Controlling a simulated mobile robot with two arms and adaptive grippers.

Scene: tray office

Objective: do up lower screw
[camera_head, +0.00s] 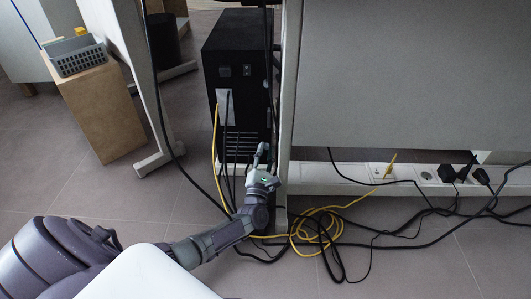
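A black computer tower (223,52) stands under the desk, its back with ports, vents and cables towards me. No screw can be made out; the tower's lower right back edge is partly covered by my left gripper and dark cables. My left gripper (263,152) is at that lower right edge, beside the white desk leg, its fingers pointing up. Its fingers are too small in the picture to tell whether they are open or touching anything. My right gripper is not in view.
Yellow cable (305,238) and black cables lie looped on the floor in front of the desk leg (287,120). A white socket strip (345,174) with plugs runs along the right. A wooden box (103,112) carries a grey basket (79,60). The floor at left is clear.

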